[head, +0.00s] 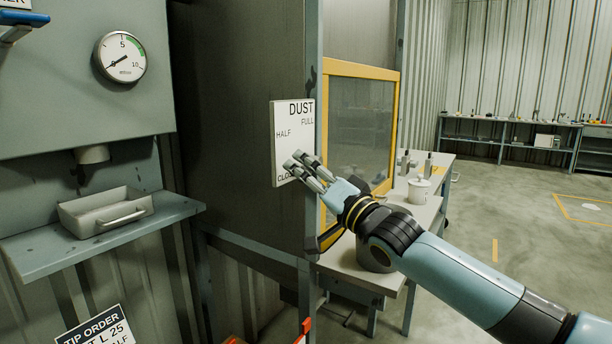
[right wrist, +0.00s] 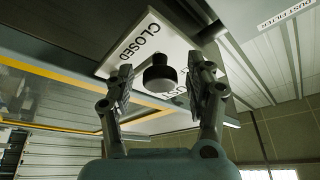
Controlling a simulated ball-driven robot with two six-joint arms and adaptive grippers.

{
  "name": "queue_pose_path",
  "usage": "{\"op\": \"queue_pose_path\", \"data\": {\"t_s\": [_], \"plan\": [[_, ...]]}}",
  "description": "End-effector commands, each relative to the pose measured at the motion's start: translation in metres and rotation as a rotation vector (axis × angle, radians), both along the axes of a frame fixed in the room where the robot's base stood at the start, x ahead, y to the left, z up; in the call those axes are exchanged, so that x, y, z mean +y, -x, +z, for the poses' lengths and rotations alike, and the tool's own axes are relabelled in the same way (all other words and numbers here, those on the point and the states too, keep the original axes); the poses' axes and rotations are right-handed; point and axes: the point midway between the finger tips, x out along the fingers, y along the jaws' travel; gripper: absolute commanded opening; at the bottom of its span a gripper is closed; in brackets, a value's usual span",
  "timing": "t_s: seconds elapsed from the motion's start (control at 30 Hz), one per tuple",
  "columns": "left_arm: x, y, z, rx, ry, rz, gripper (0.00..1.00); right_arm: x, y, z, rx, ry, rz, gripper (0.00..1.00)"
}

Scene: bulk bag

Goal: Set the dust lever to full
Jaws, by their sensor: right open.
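The white DUST plate (head: 291,115) is on the edge of a dark cabinet, marked FULL at top right, HALF at left and CLOSED at the bottom. My right gripper (head: 304,168) is in front of its lower part, near CLOSED, and hides the lever there. In the right wrist view the plate (right wrist: 136,45) shows the word CLOSED. A dark round lever knob (right wrist: 160,76) stands out from it near that word. The open fingers of my right gripper (right wrist: 161,70) are on either side of the knob; I cannot tell whether they touch it. My left gripper is not in view.
A yellow-framed window (head: 360,130) and a bench (head: 432,212) with a white pot (head: 418,190) stand just behind my right arm. At left are a gauge (head: 120,57), a metal tray (head: 105,212) on a shelf and a TIP ORDER card (head: 95,328). Open floor lies right.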

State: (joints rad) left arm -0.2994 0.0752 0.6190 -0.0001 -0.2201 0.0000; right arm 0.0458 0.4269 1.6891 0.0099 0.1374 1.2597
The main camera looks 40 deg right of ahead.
Motion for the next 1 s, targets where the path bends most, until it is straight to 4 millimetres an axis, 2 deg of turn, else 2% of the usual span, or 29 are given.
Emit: {"op": "queue_pose_path", "data": {"t_s": [0.27,0.7,1.0], "plan": [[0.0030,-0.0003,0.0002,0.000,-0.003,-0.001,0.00,0.0000,-0.0009,-0.0001,0.001,0.001,-0.001,0.55],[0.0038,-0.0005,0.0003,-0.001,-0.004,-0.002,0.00,0.0000,-0.0007,-0.0003,0.001,0.001,0.000,0.00],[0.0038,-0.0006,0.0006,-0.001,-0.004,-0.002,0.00,-0.0001,-0.0007,-0.0001,0.001,0.001,0.000,0.00]]}}
